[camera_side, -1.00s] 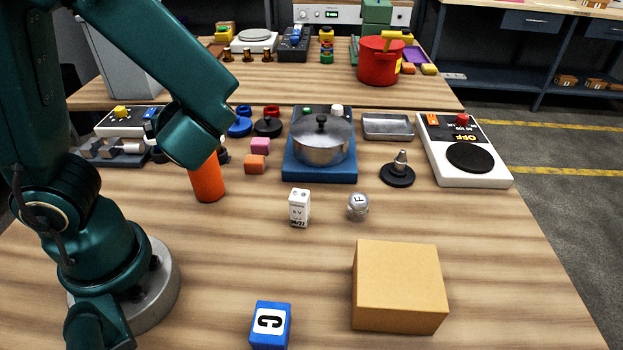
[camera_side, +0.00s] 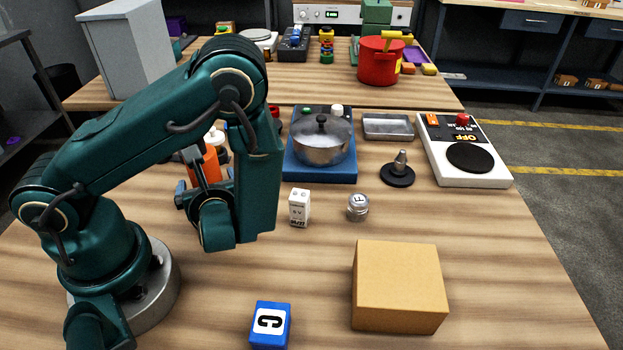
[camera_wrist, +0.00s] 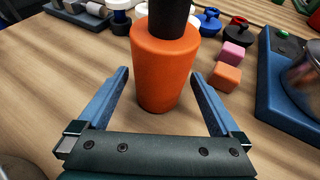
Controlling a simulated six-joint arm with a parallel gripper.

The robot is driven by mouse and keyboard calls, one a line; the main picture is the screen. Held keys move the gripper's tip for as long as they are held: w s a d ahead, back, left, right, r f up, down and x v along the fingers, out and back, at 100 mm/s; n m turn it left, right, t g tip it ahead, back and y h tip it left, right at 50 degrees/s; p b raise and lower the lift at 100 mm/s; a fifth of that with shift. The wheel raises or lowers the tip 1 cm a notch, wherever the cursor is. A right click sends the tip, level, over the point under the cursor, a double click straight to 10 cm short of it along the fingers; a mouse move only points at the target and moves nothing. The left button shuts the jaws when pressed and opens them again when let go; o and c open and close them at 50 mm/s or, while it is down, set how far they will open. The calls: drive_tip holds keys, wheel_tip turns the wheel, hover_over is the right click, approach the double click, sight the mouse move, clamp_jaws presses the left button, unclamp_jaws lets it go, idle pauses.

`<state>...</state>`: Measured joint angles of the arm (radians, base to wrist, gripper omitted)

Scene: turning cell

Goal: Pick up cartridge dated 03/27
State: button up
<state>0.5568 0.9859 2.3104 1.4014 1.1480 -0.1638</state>
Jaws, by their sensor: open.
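A small white cartridge (camera_side: 299,207) stands upright on the table right of my arm in the side view. It has dark print and a date near its lower edge, too small to read surely. An orange tapered bottle (camera_wrist: 165,65) with a dark top fills the middle of the wrist view. It shows partly behind my arm in the side view (camera_side: 207,165). My gripper (camera_wrist: 160,74) is open, with blue fingers left and right of the bottle's near side and visible gaps. The white cartridge is not in the wrist view.
A silver jar (camera_side: 358,208) marked F stands right of the cartridge. A cardboard box (camera_side: 398,285) and a blue C block (camera_side: 270,325) are nearer. A blue hotplate (camera_side: 320,170) with a pot is behind. Pink (camera_wrist: 234,54) and orange (camera_wrist: 225,77) blocks lie right of the bottle.

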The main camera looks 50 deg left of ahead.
sight(206, 175)
drive_tip(key=shift+x, duration=2.15)
drive_tip(key=shift+c, duration=0.3)
clamp_jaws()
